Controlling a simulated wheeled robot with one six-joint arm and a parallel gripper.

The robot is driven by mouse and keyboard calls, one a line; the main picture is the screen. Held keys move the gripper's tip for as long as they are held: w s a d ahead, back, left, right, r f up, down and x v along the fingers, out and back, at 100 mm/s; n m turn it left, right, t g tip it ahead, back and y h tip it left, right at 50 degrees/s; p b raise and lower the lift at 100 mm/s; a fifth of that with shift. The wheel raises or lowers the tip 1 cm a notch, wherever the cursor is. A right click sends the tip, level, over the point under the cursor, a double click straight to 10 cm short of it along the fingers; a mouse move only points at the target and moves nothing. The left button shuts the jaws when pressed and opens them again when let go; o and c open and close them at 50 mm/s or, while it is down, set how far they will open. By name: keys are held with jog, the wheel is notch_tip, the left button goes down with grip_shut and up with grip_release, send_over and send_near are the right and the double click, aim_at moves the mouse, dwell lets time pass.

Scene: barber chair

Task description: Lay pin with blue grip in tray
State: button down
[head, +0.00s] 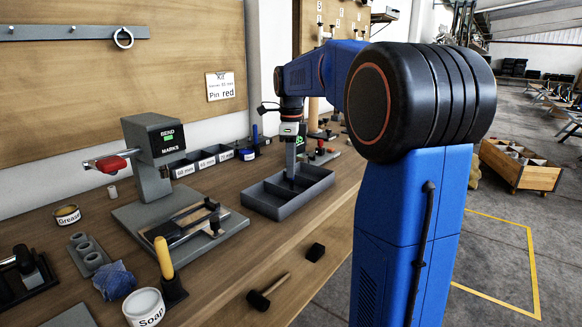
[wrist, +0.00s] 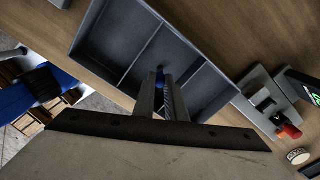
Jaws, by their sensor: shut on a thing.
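The grey tray (head: 262,207) lies on the workbench and is split into compartments by thin dividers. In the wrist view the tray (wrist: 122,45) fills the upper middle. My gripper (head: 290,176) points down over the tray, its tips at or just inside the rim near the dividers. In the wrist view my gripper (wrist: 162,88) is shut on the pin with blue grip (wrist: 160,77). I cannot tell whether the pin touches the tray. The compartments I can see look empty.
A bending stand (head: 152,150) with a red-handled lever is left of the tray. Small labelled bins (head: 200,163) are behind. A mallet (head: 268,292) and a dark block (head: 315,252) lie near the front edge. A grease tin (head: 67,215) and soap tub (head: 144,305) are farther left.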

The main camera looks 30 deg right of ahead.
jog(key=c, duration=1.8)
grip_release()
notch_tip(320, 180, up, 12)
jog(key=s+a+f+n+t, duration=0.1)
jog(key=s+a+f+n, duration=0.4)
jog(key=s+f+n, duration=0.3)
jog(key=s+a+f+n+t, duration=0.2)
jog(key=s+a+f+n, duration=0.3)
jog(key=s+f+n, duration=0.4)
jog(key=s+a+f+n+t, duration=0.1)
jog(key=s+a+f+n, duration=0.5)
jog(key=s, duration=0.7)
notch_tip(320, 180, down, 2)
jog(key=n, duration=0.3)
jog(key=shift+s+f+t, duration=0.2)
jog(key=shift+s+t, duration=0.05)
jog(key=shift+t, duration=0.15)
